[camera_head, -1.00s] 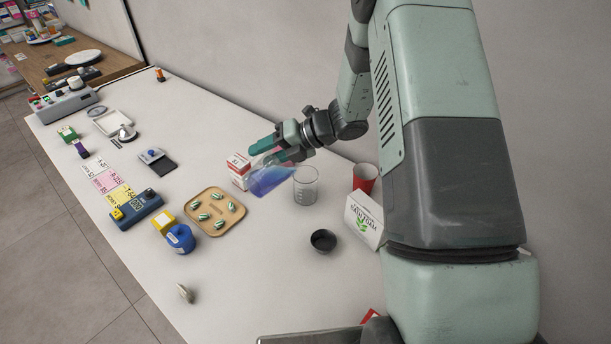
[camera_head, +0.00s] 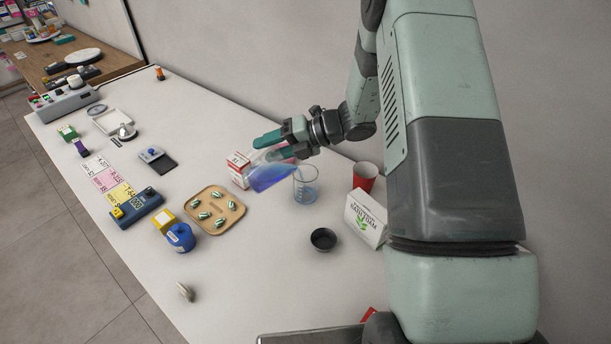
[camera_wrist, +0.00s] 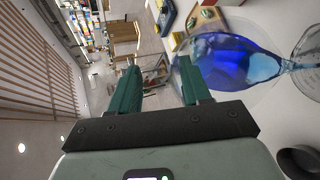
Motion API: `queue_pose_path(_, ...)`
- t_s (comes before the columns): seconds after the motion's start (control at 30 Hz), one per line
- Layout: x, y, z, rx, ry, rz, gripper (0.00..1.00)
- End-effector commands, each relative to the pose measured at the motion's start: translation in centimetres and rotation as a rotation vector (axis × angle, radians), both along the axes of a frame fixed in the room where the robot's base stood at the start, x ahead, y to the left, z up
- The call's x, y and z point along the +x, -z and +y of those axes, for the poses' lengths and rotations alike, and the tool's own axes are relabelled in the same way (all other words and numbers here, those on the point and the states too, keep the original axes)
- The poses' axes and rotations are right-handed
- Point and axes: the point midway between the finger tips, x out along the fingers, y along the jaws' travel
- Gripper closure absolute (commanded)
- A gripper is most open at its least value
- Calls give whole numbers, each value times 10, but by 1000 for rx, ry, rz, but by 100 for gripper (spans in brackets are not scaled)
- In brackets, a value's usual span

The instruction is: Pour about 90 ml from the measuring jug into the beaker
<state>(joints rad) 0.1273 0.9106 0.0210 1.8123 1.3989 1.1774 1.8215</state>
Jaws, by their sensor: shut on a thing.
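The measuring jug (camera_head: 268,178) is clear and holds blue liquid. It is tilted, with its mouth toward the beaker. My gripper (camera_head: 277,146) is shut on the jug above the counter. The glass beaker (camera_head: 306,190) stands upright on the counter just right of the jug, and its lower part looks bluish. In the wrist view the jug (camera_wrist: 225,62) is past the fingertips, with blue liquid running toward its right side, and the beaker (camera_wrist: 308,62) is at the right edge. The beaker's exact level is too small to read.
A red cup (camera_head: 366,176) and a white bath foam box (camera_head: 365,217) stand right of the beaker. A black bowl (camera_head: 323,239) is in front.

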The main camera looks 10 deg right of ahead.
Motion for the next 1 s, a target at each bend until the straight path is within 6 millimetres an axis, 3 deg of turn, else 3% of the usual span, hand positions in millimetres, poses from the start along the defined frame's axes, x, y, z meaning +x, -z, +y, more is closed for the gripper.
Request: queue_pose_path(1.0, 2, -4, -5, 54, -1, 15, 100)
